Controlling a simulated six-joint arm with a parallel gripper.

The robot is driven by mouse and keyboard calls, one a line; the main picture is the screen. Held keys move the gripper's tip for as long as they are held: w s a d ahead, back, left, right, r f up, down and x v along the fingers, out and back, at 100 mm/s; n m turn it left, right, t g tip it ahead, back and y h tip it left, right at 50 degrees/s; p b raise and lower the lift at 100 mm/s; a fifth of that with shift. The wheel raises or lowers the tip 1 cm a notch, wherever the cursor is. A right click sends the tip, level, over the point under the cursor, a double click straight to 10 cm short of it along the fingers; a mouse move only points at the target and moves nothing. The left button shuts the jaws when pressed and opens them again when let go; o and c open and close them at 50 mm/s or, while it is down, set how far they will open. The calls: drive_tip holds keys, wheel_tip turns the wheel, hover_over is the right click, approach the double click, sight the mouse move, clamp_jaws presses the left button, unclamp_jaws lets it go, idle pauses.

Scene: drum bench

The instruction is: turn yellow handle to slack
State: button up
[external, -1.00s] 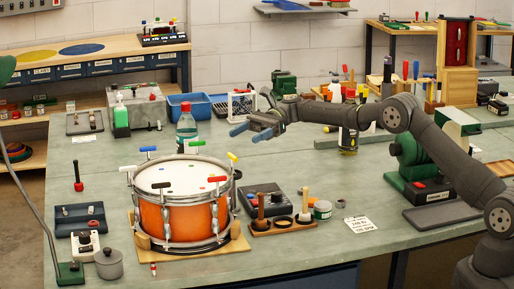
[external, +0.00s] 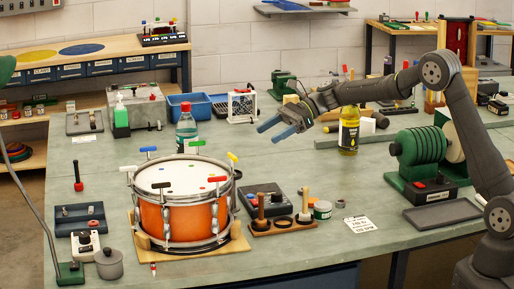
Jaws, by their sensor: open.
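The orange snare drum (external: 180,207) with a white head stands on a wooden base on the bench. Several T-shaped handles with coloured grips rise around its rim. The yellow handle (external: 232,157) is at the drum's back right edge. A red handle (external: 217,179), a black one, a green one and a blue one also show on the rim. My gripper (external: 271,132) is open and empty, with blue fingertips pointing left and down. It is in the air to the right of and above the yellow handle, clearly apart from it.
A yellow bottle (external: 348,130) stands under my forearm. A dark control box (external: 265,200) and a wooden peg stand (external: 283,225) are right of the drum. The bench's front right is mostly clear.

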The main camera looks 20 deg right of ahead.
sight(234, 155)
drive_tip(key=x, duration=1.3)
drive_tip(key=shift+a+f, duration=0.1)
drive_tip(key=shift+a, duration=0.2)
drive_tip(key=shift+c, duration=0.2)
drive_tip(key=c, duration=1)
